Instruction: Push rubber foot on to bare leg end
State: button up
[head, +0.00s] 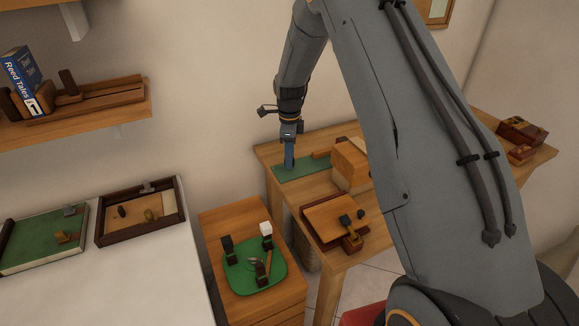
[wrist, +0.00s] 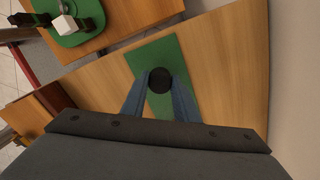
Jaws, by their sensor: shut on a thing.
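My gripper (wrist: 160,88) has its two blue fingers shut on a round black piece (wrist: 160,79), which looks like the rubber foot. It is over the green mat (wrist: 184,72) on the wooden table. In the head view my gripper (head: 289,158) points down at the same mat (head: 312,168), and the foot is too small to make out there. I cannot tell whether the foot touches the mat.
A green tray (head: 278,286) with dark upright pieces, one topped by a white block (head: 266,228), stands on a lower wooden cabinet. A wall is close behind.

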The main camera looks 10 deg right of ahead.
jog(key=shift+r+p, duration=0.55)
jog(key=shift+r, duration=0.85)
jog(key=shift+o, duration=1.4)
jog(key=shift+c, duration=1.1)
jog(key=shift+s, duration=0.1)
